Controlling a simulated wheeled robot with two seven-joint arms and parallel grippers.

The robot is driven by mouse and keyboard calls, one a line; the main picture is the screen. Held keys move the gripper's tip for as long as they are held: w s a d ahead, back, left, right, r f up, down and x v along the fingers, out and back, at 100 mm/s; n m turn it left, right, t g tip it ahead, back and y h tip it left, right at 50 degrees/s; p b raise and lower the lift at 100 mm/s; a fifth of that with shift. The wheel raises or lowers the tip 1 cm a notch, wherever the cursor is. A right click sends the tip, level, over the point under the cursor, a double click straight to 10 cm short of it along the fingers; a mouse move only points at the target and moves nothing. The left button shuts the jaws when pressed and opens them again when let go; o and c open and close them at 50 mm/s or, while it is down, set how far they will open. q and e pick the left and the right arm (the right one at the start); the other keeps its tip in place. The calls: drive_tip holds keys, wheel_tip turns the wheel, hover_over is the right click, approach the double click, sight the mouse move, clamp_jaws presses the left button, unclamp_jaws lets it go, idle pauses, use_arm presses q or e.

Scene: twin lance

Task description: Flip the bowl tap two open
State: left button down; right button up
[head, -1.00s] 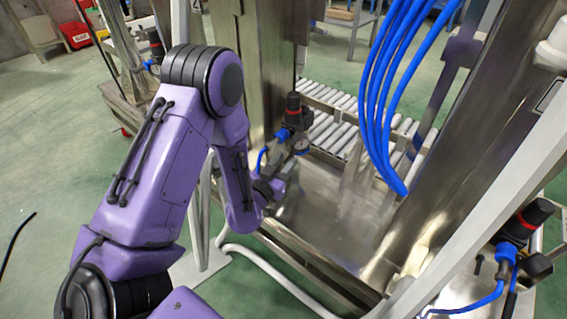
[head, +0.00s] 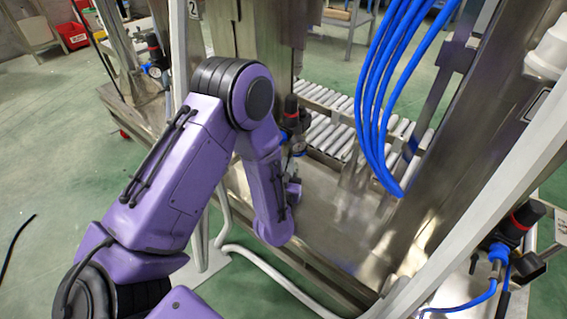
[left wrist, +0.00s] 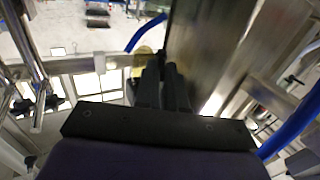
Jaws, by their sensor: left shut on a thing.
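My left gripper (left wrist: 162,76) shows in the left wrist view as two dark fingers close together, beside a tall steel panel (left wrist: 205,45). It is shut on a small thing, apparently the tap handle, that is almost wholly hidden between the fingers. A pale yellow round part (left wrist: 143,57) lies just beyond the fingertips. In the head view my purple left arm covers the gripper and most of the tap area. A "2" label (head: 193,9) is on the frame above. My right gripper is not in view.
A black regulator with a red band (head: 291,112) stands close behind my forearm. Blue hoses (head: 378,100) hang over the steel tray (head: 335,215). A roller conveyor (head: 335,125) lies behind. Another regulator (head: 520,222) is at the right. Green floor at the left is open.

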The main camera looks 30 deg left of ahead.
use_arm(q)
drive_tip(key=shift+w+d+f+n+g+y, duration=0.1)
drive_tip(key=shift+w+d+n+g+y, duration=0.5)
drive_tip(key=shift+n+g+y, duration=1.6)
drive_tip(key=shift+w+d+r+n+g+y, duration=0.1)
drive_tip(key=shift+w+d+n+g+y, duration=0.45)
drive_tip(key=shift+n+g+y, duration=1.65)
drive_tip(key=shift+w+d+f+n+g+y, duration=0.1)
drive_tip(key=shift+w+d+n+g+y, duration=0.2)
drive_tip(key=shift+w+n+g+y, duration=1.3)
drive_tip(key=g, duration=0.1)
drive_tip(key=s+g+h, duration=0.1)
drive_tip(key=g, duration=0.1)
drive_tip(key=shift+s, duration=0.25)
drive_tip(key=c, duration=1.2)
unclamp_jaws()
